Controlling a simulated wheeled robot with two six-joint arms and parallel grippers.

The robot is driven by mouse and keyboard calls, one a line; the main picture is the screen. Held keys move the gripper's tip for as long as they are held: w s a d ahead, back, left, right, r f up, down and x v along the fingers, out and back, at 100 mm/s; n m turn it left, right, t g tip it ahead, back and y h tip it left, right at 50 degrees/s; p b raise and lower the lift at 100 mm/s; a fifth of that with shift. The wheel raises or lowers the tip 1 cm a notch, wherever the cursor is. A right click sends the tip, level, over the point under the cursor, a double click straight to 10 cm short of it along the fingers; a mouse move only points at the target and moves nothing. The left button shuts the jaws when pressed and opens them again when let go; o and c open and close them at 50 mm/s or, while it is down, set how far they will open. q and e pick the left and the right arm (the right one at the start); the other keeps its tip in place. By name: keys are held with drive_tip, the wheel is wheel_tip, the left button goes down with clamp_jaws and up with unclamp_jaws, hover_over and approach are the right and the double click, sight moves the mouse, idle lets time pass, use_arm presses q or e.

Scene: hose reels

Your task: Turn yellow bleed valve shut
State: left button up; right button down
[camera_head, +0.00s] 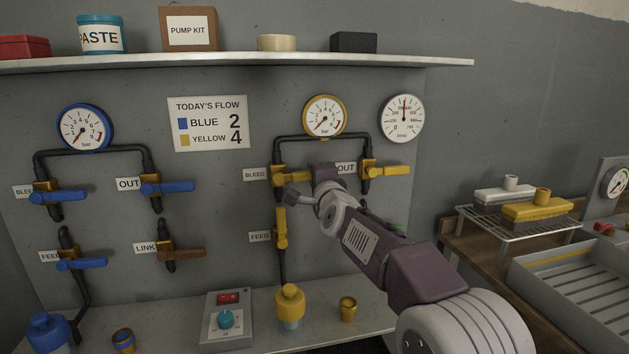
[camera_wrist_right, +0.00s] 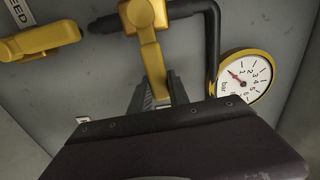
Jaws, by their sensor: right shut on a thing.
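The yellow bleed valve (camera_head: 278,176) is on the wall panel, beside the BLEED label and below the yellow-rimmed gauge. Its handle points sideways to the right, across the vertical pipe. My right gripper (camera_head: 306,184) reaches in from the lower right and is at that handle. In the right wrist view, the yellow handle (camera_wrist_right: 152,62) runs down from the valve body between the fingers of my right gripper (camera_wrist_right: 157,92), which is shut on it. The handle's far end is hidden by the gripper. My left gripper is not in view.
The yellow feed valve (camera_head: 281,228) is just below, its handle vertical. The yellow out valve (camera_head: 385,171) is close on the right, its handle sideways. Blue valves (camera_head: 168,187) are farther left. A yellow bottle (camera_head: 290,307) and a control box (camera_head: 227,318) stand on the ledge below.

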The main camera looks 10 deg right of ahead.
drive_tip(key=shift+f+m+b, duration=0.3)
drive_tip(key=shift+f, duration=0.05)
idle(0.3)
drive_tip(key=c, duration=1.2)
unclamp_jaws()
drive_tip(key=shift+c, duration=0.2)
drive_tip(key=s+b, duration=0.1)
drive_tip(key=s, duration=0.8)
drive_tip(key=shift+d, duration=0.15)
